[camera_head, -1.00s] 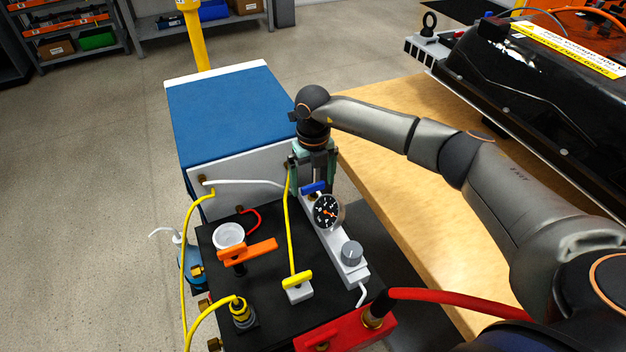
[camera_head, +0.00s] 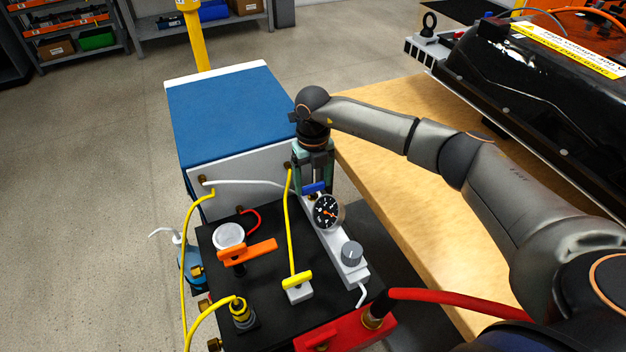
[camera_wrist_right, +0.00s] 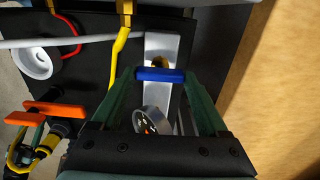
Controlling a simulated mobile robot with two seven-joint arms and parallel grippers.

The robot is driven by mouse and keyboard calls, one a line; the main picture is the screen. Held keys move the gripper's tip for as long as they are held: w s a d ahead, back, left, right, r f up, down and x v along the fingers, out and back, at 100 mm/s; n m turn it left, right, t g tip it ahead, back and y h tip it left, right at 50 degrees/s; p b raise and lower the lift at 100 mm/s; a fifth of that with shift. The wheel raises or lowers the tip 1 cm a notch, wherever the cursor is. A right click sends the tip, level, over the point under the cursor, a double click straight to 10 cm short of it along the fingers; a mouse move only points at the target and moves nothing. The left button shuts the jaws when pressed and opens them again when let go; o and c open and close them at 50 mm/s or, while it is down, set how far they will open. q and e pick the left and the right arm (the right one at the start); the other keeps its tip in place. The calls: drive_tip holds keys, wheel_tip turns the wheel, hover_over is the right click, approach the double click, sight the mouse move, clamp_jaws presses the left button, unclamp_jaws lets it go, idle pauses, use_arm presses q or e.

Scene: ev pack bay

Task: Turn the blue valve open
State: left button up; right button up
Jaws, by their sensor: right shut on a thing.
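The blue valve (camera_head: 313,187) is a small blue bar handle at the far end of the grey manifold block (camera_head: 322,232), behind the round gauge (camera_head: 327,211). My right gripper (camera_head: 314,180) points down over it, with green fingers on either side. In the right wrist view the blue handle (camera_wrist_right: 160,75) lies crosswise between the fingertips of the right gripper (camera_wrist_right: 160,78), which are shut on its two ends. The gauge shows partly behind the gripper body there. My left gripper is not in view.
An orange lever (camera_head: 247,250), a yellow handle (camera_head: 297,279) and a grey knob (camera_head: 352,252) stand on the black panel. Yellow and red hoses run close by. A blue-topped cabinet (camera_head: 225,110) is behind; a wooden table (camera_head: 390,150) lies right.

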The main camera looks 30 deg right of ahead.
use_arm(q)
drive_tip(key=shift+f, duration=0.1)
use_arm(e)
drive_tip(key=shift+n, duration=0.4)
drive_tip(key=shift+n+b, duration=0.3)
drive_tip(key=shift+n, duration=1.1)
drive_tip(key=n+b, duration=0.1)
drive_tip(key=n, duration=0.2)
drive_tip(key=shift+n, duration=0.4)
drive_tip(key=n+b, duration=0.1)
drive_tip(key=n, duration=0.3)
drive_tip(key=n+b, duration=0.1)
drive_tip(key=n, duration=0.4)
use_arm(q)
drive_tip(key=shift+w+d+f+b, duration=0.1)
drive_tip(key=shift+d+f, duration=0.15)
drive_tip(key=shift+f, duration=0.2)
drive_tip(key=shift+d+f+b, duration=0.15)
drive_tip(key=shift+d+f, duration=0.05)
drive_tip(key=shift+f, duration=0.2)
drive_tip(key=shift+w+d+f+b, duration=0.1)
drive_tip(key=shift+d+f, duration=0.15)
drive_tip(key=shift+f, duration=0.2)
use_arm(e)
drive_tip(key=shift+n, duration=0.8)
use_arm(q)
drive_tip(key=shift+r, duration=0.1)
